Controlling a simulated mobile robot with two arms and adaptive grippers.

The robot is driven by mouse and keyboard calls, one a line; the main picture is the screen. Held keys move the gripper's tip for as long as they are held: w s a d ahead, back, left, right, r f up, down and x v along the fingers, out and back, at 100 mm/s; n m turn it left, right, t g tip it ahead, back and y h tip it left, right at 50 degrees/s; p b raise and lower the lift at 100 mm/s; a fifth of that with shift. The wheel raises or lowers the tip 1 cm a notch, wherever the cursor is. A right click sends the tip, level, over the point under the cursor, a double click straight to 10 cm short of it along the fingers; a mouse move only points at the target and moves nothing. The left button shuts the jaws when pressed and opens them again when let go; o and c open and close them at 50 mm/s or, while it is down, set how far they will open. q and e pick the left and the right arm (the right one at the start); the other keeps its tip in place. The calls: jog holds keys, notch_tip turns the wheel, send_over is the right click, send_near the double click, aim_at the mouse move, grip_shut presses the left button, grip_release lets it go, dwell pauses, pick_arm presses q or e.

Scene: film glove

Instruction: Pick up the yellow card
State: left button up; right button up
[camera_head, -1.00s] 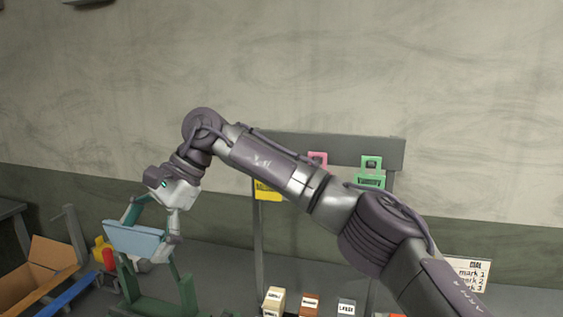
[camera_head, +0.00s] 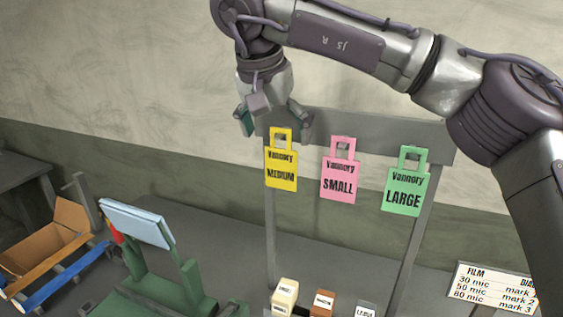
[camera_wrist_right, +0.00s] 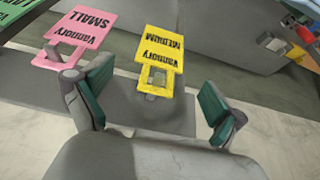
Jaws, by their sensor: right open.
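The yellow card (camera_head: 281,170), marked "Vannory MEDIUM", hangs by its cut-out handle from the grey rail at the left end of a row of cards. My right gripper (camera_head: 277,130) is at the top of this card, at its handle. In the right wrist view the yellow card (camera_wrist_right: 160,52) lies ahead, between and beyond the two spread fingers of my right gripper (camera_wrist_right: 150,98). The fingers are open, with green pads, and do not touch the card there. My left gripper is not in view.
A pink SMALL card (camera_head: 340,180) and a green LARGE card (camera_head: 405,190) hang to the right on the grey rail (camera_head: 375,128). Small labelled boxes (camera_head: 322,302) stand below. A light blue panel (camera_head: 138,224) rests on a green stand, left. A sign (camera_head: 493,288) is at right.

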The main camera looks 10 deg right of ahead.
aim_at(280, 152)
jog(key=shift+w+d+f, duration=0.2)
jog(key=shift+w+f, duration=0.05)
jog(key=shift+f, duration=0.25)
jog(key=p+x, duration=0.2)
jog(key=x, duration=0.2)
jog(key=shift+f, duration=0.1)
jog(key=shift+w+d+f, duration=0.15)
jog(key=c, duration=0.5)
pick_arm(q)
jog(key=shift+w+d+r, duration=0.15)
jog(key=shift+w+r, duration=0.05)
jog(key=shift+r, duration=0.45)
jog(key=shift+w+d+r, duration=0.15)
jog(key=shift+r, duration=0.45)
pick_arm(e)
jog(key=c, duration=0.3)
